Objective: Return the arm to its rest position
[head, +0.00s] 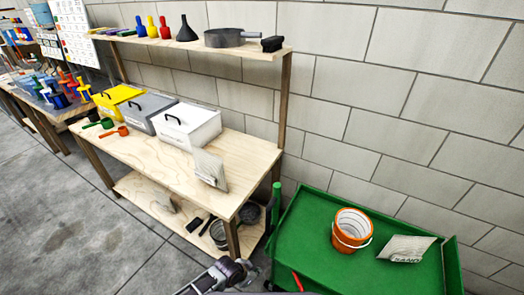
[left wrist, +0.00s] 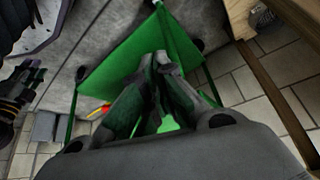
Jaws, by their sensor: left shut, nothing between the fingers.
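My left gripper (head: 232,270) shows at the bottom of the head view, in front of the wooden table and left of the green cart (head: 300,228). In the left wrist view its dark fingers (left wrist: 160,64) are shut with nothing held between them. The green cart surface (left wrist: 112,72) lies beyond the fingers there.
The wooden table (head: 228,192) holds a white box (head: 190,128), a grey box, a yellow box and a bag (head: 210,170). The green cart carries an orange bucket (head: 351,230) and another bag (head: 407,248). Open concrete floor (head: 60,215) lies at the left.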

